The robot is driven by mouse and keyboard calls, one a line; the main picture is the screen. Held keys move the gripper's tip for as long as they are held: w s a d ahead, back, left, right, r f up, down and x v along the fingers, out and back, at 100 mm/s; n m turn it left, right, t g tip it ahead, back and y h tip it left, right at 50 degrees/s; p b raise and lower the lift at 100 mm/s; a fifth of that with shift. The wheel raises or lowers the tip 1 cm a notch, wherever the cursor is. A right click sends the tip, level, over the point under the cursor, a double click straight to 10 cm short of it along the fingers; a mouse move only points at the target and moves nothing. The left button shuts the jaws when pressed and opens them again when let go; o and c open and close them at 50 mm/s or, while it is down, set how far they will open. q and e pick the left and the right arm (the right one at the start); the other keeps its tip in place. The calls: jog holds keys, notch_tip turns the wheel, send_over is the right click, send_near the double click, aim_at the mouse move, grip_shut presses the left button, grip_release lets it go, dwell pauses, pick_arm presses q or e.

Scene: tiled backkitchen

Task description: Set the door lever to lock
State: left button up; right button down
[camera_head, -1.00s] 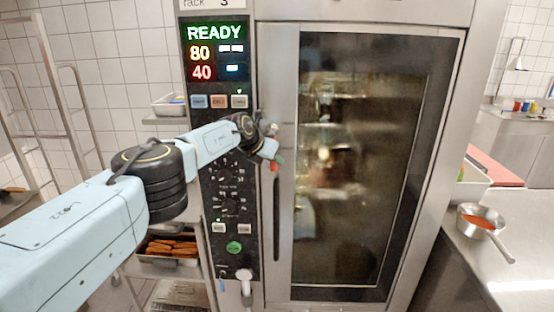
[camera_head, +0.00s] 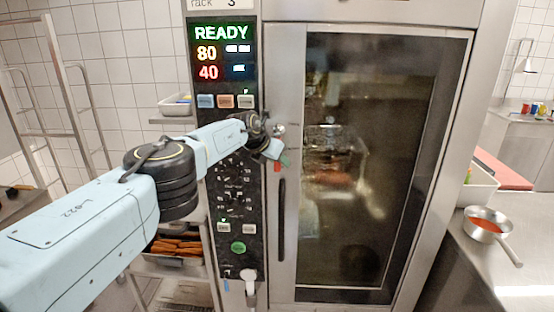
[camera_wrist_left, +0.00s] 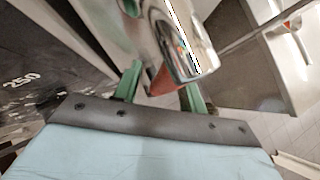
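The door lever (camera_head: 279,130) is a small shiny metal piece at the left edge of the oven door (camera_head: 285,80), mostly hidden by my gripper. In the left wrist view it is a large rounded metal piece (camera_wrist_left: 178,35) just beyond the fingers, with a red part (camera_wrist_left: 168,78) below it. My left gripper (camera_head: 276,156) is at the lever; its two green fingers (camera_wrist_left: 160,88) are apart, with the red part between them. I cannot tell whether they touch it. The lever's exact angle is unclear. My right gripper is not in view.
The control panel (camera_head: 238,190) reads READY, 80 and 40, left of the door. A pan (camera_head: 485,224) of red food stands on the right counter. A rack (camera_head: 60,90) stands at the left.

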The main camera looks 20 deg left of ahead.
pick_arm(q)
jog(key=shift+s+a+r+p, duration=0.15)
jog(key=shift+s+r+p, duration=0.1)
jog(key=shift+r+p, duration=0.7)
jog(key=v, duration=1.1)
jog(key=shift+s+p, duration=0.35)
jog(key=shift+s, duration=0.25)
jog(key=shift+f, duration=0.15)
